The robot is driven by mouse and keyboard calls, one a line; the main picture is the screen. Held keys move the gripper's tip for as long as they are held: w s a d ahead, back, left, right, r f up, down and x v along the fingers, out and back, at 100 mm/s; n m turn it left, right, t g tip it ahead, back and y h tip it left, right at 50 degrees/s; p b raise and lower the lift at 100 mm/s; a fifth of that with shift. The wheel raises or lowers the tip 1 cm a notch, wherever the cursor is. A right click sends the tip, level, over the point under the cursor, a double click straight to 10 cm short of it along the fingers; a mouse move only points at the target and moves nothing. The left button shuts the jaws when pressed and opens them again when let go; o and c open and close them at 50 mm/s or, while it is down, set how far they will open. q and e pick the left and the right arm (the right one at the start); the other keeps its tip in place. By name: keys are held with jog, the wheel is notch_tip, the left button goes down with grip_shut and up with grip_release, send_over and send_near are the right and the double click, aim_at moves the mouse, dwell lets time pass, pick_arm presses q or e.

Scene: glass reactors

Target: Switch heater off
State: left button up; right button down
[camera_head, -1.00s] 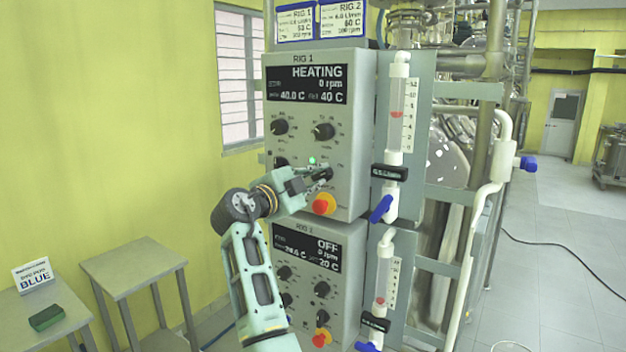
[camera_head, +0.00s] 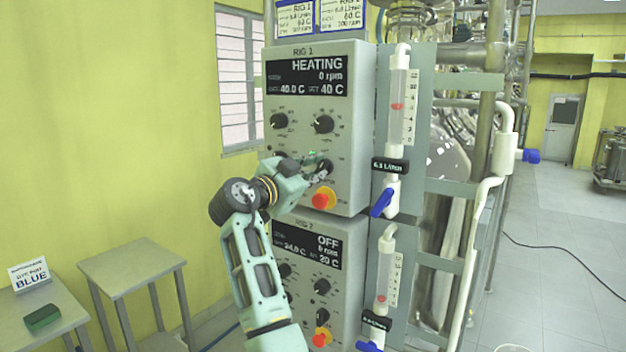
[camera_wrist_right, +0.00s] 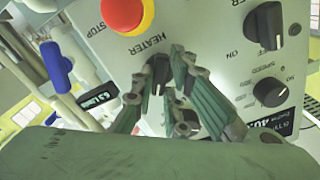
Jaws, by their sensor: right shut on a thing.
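The RIG 1 control box (camera_head: 350,120) shows HEATING, 0 rpm and 40 C on its display (camera_head: 307,77). Its black heater knob (camera_head: 326,167) is at the lower right of the panel, above the red stop button (camera_head: 320,201). My right gripper (camera_head: 318,171) comes from the lower left and is shut on this knob. In the right wrist view the panel is upside down, and the green fingers (camera_wrist_right: 167,70) hold the knob (camera_wrist_right: 158,73) beside the HEATER label. My left gripper is out of view.
The RIG 2 box (camera_head: 338,240), reading OFF, sits directly below. A flow meter (camera_head: 398,105) with a blue valve handle (camera_head: 382,204) stands close on the right. A small table (camera_head: 130,262) and a BLUE sign (camera_head: 31,275) are at the lower left.

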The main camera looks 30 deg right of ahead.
jog(key=n, duration=0.6)
jog(key=shift+s, duration=0.1)
jog(key=shift+n, duration=0.3)
dwell(0.3)
jog(key=c, duration=1.7)
grip_release()
jog(key=shift+c, duration=0.2)
jog(key=v, duration=1.2)
jog(key=shift+f, duration=0.15)
